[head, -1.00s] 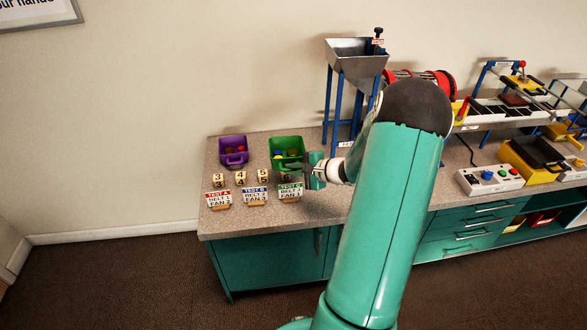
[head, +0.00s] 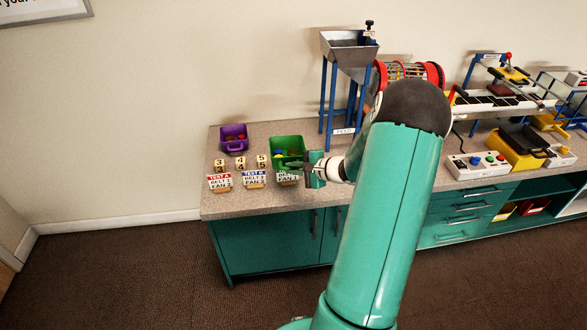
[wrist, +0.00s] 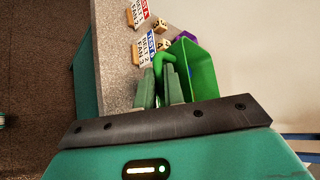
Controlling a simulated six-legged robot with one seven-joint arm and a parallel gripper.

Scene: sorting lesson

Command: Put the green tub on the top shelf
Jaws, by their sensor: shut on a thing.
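The green tub (head: 287,143) is above the left part of the bench, with small coloured pieces inside, including blue and yellow. My gripper (head: 303,167) is at its near right side. In the wrist view, the fingers (wrist: 160,88) are shut on the green handle of the tub, and the tub's wall (wrist: 203,72) is right of them. The tub looks raised off the bench, though its underside is hidden. At the right, open shelving (head: 545,190) under the bench top holds a red and a yellow bin; I cannot tell which shelf is the top one.
A purple tub (head: 234,135) stands left of the green one. Numbered wooden blocks (head: 241,163) and test cards (head: 254,179) stand in front. A metal hopper (head: 348,48) on blue legs is behind right. A control box (head: 476,166) and sorting machine are farther right.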

